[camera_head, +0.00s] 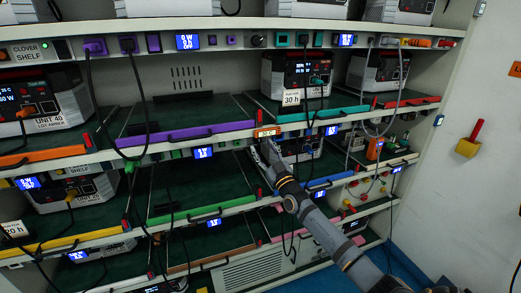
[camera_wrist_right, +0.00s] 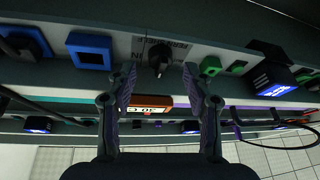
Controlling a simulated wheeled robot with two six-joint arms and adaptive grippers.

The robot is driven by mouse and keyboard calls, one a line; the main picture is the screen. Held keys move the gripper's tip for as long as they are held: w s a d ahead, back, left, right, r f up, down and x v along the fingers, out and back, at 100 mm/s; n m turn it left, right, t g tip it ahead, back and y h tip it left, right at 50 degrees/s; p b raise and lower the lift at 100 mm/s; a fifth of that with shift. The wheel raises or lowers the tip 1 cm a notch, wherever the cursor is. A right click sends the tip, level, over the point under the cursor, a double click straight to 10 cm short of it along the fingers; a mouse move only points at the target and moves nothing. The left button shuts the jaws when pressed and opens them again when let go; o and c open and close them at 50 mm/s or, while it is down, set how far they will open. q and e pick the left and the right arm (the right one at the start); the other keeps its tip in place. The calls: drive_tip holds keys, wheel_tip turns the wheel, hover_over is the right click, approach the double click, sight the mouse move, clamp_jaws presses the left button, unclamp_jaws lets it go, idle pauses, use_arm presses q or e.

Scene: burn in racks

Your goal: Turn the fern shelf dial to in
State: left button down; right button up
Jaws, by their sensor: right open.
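The fern shelf dial (camera_wrist_right: 159,58) is a small black knob on the pale rail in the right wrist view. Partly readable upside-down lettering, "FERN" and "IN", is beside it. My right gripper (camera_wrist_right: 159,74) is open, with one finger on each side of the dial's line and the knob showing between and just beyond the fingertips. I cannot tell whether a finger touches it. In the head view my right gripper (camera_head: 267,148) is up against the middle shelf rail and hides the dial. My left gripper is not in view.
Black cables hang across the racks. A purple shelf bar (camera_head: 187,134) is left of the gripper.

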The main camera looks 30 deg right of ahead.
sight(258, 141)
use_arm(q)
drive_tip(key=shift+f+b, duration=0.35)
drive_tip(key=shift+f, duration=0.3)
use_arm(e)
drive_tip(key=shift+x, duration=1.15)
drive_tip(key=shift+c, duration=0.2)
clamp_jaws()
drive_tip(key=shift+a+r+m+h+p, duration=0.1)
drive_tip(key=shift+m+h+p, duration=0.3)
drive_tip(key=shift+m+p, duration=0.3)
drive_tip(key=m+h+p, duration=0.2)
drive_tip(key=m+p, duration=0.1)
drive_tip(key=m+g+h+p, duration=0.1)
drive_tip(key=m+h+p, duration=0.1)
drive_tip(key=m+p, duration=0.1)
drive_tip(key=m+h+p, duration=0.2)
drive_tip(key=m+p, duration=0.1)
drive_tip(key=m, duration=0.2)
drive_tip(key=shift+a+g, duration=0.25)
drive_tip(key=shift+g, duration=0.05)
use_arm(q)
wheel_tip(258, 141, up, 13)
drive_tip(key=p, duration=0.3)
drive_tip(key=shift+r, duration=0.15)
use_arm(e)
drive_tip(key=shift+a+m+g+h, duration=0.1)
drive_tip(key=shift+m+g+h, duration=0.4)
drive_tip(key=shift+m, duration=0.8)
drive_tip(key=shift+m+g+h, duration=0.5)
drive_tip(key=shift+m, duration=0.8)
